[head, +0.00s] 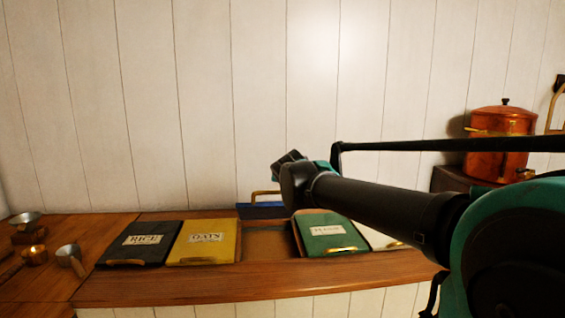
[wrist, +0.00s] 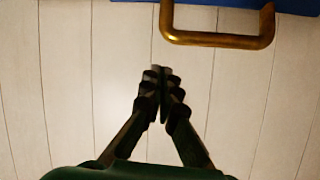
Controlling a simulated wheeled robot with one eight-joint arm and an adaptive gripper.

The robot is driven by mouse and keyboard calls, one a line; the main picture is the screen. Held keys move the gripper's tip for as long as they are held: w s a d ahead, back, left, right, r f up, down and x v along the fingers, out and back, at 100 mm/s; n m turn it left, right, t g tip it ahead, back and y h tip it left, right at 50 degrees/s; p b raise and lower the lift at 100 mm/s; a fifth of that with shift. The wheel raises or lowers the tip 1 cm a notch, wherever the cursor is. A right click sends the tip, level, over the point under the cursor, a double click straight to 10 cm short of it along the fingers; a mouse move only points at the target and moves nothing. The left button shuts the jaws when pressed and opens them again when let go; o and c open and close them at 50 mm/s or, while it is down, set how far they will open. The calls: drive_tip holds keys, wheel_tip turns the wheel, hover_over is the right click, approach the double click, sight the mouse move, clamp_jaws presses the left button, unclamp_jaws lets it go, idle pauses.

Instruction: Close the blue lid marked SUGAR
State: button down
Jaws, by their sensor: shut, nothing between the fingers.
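The blue lid (head: 260,212) stands open behind its bin opening (head: 268,243), between the yellow and green lids. Only a narrow blue strip shows, with a brass handle (head: 264,192) above it. No SUGAR marking is readable. In the wrist view the lid's blue edge (wrist: 298,5) is at the top right, with its brass handle (wrist: 216,40) hanging into the picture. My gripper (wrist: 162,70) is shut and empty, apart from the handle, which lies above and right of its fingertips there. In the head view my gripper (head: 288,157) is up and right of the lid, against the wall.
Black RICE (head: 142,243), yellow (head: 205,242) and green (head: 330,234) lids lie shut along the wooden counter (head: 250,278). A pale lid is partly hidden by my arm. Metal scoops (head: 69,256) lie left; a copper pot (head: 500,140) stands right. The plank wall is behind.

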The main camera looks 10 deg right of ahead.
drive_tip(key=s+f, duration=0.3)
drive_tip(key=f, duration=0.3)
drive_tip(key=s+f, duration=0.4)
drive_tip(key=f, duration=0.2)
drive_tip(key=s+a+f, duration=0.1)
drive_tip(key=s+f, duration=0.3)
drive_tip(key=f, duration=0.3)
drive_tip(key=shift+s+f, duration=0.2)
drive_tip(key=shift+f, duration=0.35)
drive_tip(key=shift+s+f, duration=0.2)
drive_tip(key=shift+f, duration=0.3)
drive_tip(key=shift+s+f, duration=0.15)
drive_tip(key=shift+f, duration=0.6)
drive_tip(key=shift+s+a+r, duration=0.15)
